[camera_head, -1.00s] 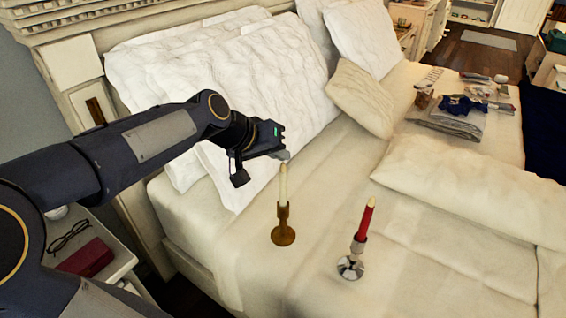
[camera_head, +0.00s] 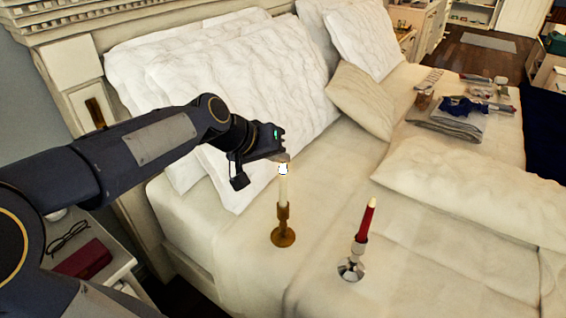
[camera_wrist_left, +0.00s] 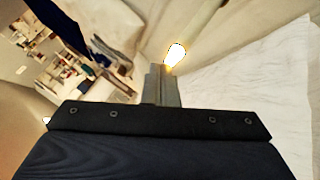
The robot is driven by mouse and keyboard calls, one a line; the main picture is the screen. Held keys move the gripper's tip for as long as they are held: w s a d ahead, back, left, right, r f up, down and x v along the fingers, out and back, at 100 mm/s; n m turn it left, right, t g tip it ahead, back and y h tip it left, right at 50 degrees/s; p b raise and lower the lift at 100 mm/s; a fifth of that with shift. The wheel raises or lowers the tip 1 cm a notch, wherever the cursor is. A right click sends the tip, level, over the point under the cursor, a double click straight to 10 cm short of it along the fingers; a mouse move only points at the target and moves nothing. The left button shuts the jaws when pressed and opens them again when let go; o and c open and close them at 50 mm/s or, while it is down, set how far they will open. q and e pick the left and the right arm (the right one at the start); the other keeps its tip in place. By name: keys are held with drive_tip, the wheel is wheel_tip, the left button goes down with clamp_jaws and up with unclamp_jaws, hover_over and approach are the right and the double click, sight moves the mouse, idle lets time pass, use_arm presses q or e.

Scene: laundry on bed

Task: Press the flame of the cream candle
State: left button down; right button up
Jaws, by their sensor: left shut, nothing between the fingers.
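The cream candle (camera_head: 283,190) stands upright in a brass-coloured holder (camera_head: 283,232) on the bed. Its flame (camera_head: 283,169) glows bright white-yellow at the top. My left gripper (camera_head: 284,158) is shut and empty, with its fingertips at the flame, touching it or just above it. In the left wrist view the shut fingers (camera_wrist_left: 162,78) end right beside the glowing flame (camera_wrist_left: 175,54), and the candle (camera_wrist_left: 197,25) runs up behind it. My right gripper is not in view.
A red candle (camera_head: 367,219) in a silvery holder (camera_head: 351,268) stands to the right on the bed. White pillows (camera_head: 240,75) lie behind my left arm. A nightstand with glasses (camera_head: 68,236) and a red case (camera_head: 84,259) is at the left.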

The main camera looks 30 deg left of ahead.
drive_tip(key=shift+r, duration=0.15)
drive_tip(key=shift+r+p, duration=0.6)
drive_tip(key=shift+p, duration=0.1)
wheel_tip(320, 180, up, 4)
drive_tip(key=p, duration=0.4)
idle(0.4)
